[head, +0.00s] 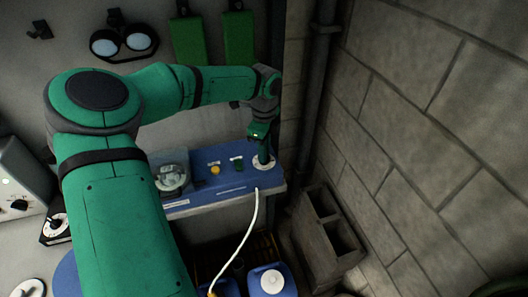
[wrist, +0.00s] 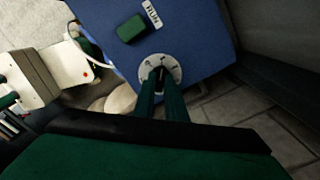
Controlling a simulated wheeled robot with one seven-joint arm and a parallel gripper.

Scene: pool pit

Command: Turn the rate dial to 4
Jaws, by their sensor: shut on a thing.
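The rate dial (head: 272,164) is a round white plate at the right end of a blue panel (head: 234,190) in the head view. It also shows in the wrist view (wrist: 146,76) as a pale disc with dark marks around a dark centre. My gripper (head: 264,154) reaches down onto the dial from above. In the wrist view its two green fingers (wrist: 162,84) are closed around the knob at the middle of the disc. The fingers and the knob's small size hide which number the pointer faces.
A yellow button (head: 215,170) and a round gauge-like fitting (head: 172,178) are farther left. A white cable (head: 249,227) hangs in front. A concrete block (head: 325,235) and wall stand at right.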

